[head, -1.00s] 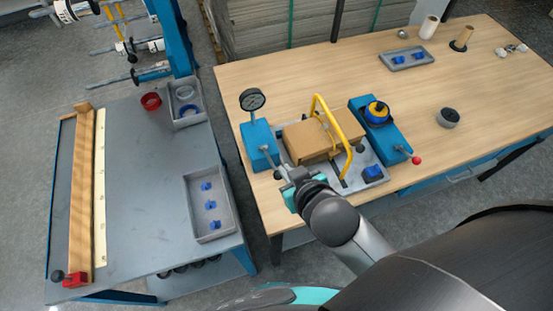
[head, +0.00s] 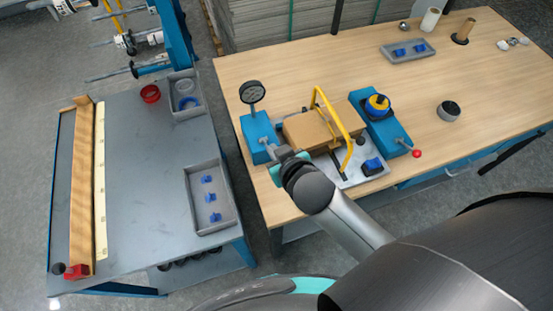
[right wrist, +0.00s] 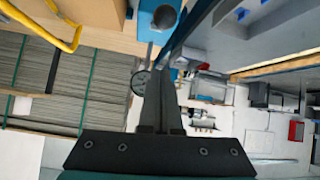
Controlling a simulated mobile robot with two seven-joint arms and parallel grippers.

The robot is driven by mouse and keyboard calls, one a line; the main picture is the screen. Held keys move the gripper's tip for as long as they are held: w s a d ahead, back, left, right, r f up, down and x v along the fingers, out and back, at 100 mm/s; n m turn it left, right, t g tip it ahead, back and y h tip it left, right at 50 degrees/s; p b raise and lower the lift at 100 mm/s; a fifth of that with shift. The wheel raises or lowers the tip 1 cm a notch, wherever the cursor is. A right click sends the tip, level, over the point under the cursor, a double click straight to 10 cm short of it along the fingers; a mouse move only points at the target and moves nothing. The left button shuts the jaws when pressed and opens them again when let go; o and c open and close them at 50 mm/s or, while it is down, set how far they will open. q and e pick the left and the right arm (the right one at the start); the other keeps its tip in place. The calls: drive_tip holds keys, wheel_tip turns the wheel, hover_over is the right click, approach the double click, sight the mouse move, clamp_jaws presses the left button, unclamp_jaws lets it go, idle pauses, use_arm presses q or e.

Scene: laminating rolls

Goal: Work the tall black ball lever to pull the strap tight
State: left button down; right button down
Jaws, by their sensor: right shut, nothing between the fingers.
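The right gripper is shut at the rod's near end; contact cannot be told. A brown carton (head: 308,132) lies right of the block under a yellow arch (head: 330,115). My left gripper is not in view.
A second blue unit (head: 385,133) with a red ball lever (head: 416,153) stands right of the carton. A grey side bench (head: 145,205) stands left, across a gap.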

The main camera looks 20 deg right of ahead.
drive_tip(key=shift+s+d+f, duration=0.1)
drive_tip(key=shift+f, duration=1.05)
drive_tip(key=shift+s+d+f, duration=0.1)
drive_tip(key=shift+f, duration=1)
